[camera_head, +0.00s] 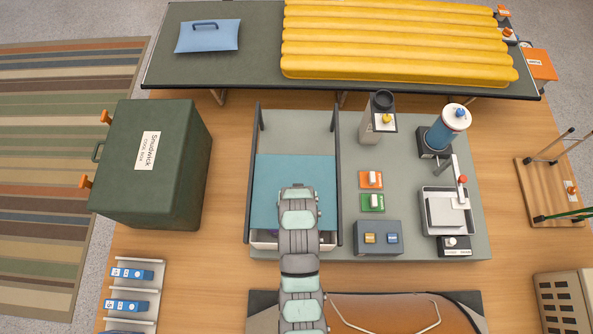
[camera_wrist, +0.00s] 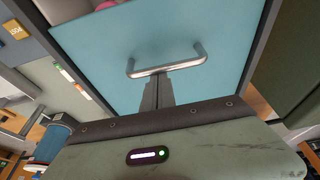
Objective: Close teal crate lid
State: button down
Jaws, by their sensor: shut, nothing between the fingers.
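The teal lid (camera_head: 290,175) is a flat panel between two dark side rails. It sits back from the near end of the pale crate (camera_head: 262,241), leaving a strip of its opening uncovered. In the wrist view the lid (camera_wrist: 105,65) fills the middle and carries a metal bar handle (camera_wrist: 185,65). A pink item (camera_wrist: 106,4) shows past the lid's edge. My gripper (camera_wrist: 158,78) is shut and empty, its fingertips close to the handle's bar; I cannot tell whether they touch. In the head view my arm hides the gripper and part of the lid.
Right of the crate, the grey-green mat holds an orange switch (camera_head: 370,180), a green switch (camera_head: 371,203), a grey box (camera_head: 379,238) and a blue canister (camera_head: 446,132). A dark green cool box (camera_head: 180,190) stands left. The mat behind the lid, between the rails, is clear.

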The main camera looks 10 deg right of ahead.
jog(key=s, duration=0.2)
jog(key=s+a+p, duration=0.1)
jog(key=s, duration=0.2)
jog(key=shift+s+a, duration=0.1)
jog(key=shift+a, duration=0.1)
jog(key=shift+f, duration=0.1)
jog(key=shift+w+d+f, duration=0.15)
jog(key=shift+w+f, duration=0.05)
jog(key=shift+w, duration=0.3)
jog(key=w, duration=0.2)
jog(key=w+d, duration=0.1)
jog(key=shift+w+r, duration=0.2)
jog(key=shift+r, duration=0.1)
jog(key=v, duration=0.9)
jog(key=shift+s+r+p, duration=0.2)
jog(key=shift+s+p, duration=0.15)
jog(key=shift+w+a, duration=0.1)
jog(key=shift+w, duration=0.05)
